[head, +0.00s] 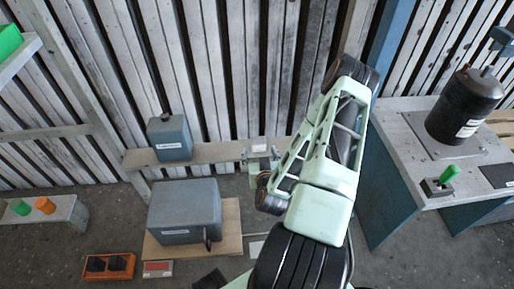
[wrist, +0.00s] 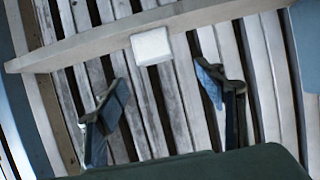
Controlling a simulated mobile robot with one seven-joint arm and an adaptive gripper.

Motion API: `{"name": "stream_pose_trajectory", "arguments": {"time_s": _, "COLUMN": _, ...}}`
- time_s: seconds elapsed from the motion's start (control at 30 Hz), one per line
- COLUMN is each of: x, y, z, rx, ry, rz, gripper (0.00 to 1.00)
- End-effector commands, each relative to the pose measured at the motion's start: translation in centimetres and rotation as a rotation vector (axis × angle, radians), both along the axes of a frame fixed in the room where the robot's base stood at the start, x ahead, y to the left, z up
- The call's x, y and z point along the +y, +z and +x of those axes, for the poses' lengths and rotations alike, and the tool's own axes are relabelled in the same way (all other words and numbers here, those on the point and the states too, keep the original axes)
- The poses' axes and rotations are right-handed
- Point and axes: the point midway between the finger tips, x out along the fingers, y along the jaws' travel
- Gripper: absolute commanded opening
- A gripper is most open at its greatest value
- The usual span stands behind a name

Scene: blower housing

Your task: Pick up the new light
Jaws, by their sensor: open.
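A small white block (head: 259,145) sits on a narrow wooden shelf (head: 218,152) against the slatted wall. It also shows in the wrist view (wrist: 152,46), just beyond the fingertips and between them. My gripper (head: 260,157) is open and empty in front of the block, its two dark fingers apart; the wrist view shows them too (wrist: 160,82). A green piece (head: 22,207) and an orange piece (head: 45,205) stand on a low bench at the left. No readable label tells which thing is the new light.
A blue-grey labelled box (head: 169,138) stands on the shelf's left part. A larger grey housing (head: 184,211) sits on a board below. A bench (head: 399,129) at the right carries a black cylinder (head: 464,107) and a green-handled switch (head: 449,174). An orange tray (head: 109,266) lies low left.

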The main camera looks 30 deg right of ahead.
Motion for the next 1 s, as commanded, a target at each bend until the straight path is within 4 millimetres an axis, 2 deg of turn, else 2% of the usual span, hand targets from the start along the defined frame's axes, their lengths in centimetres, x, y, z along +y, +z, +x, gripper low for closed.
{"name": "stream_pose_trajectory", "arguments": {"time_s": 0.2, "x": -1.5, "y": -1.4, "z": 2.9, "rx": -0.001, "ry": -0.001, "rz": -0.002, "gripper": 0.64}}
{"name": "stream_pose_trajectory", "arguments": {"time_s": 0.47, "x": -2.6, "y": -2.3, "z": 4.7, "rx": 0.0, "ry": -0.001, "rz": -0.002, "gripper": 0.64}}
{"name": "stream_pose_trajectory", "arguments": {"time_s": 0.7, "x": -4.3, "y": -3.6, "z": 7.4, "rx": 0.0, "ry": 0.0, "rz": -0.002, "gripper": 0.64}}
{"name": "stream_pose_trajectory", "arguments": {"time_s": 1.0, "x": -4.5, "y": -3.6, "z": 7.9, "rx": 0.003, "ry": 0.002, "rz": -0.003, "gripper": 0.64}}
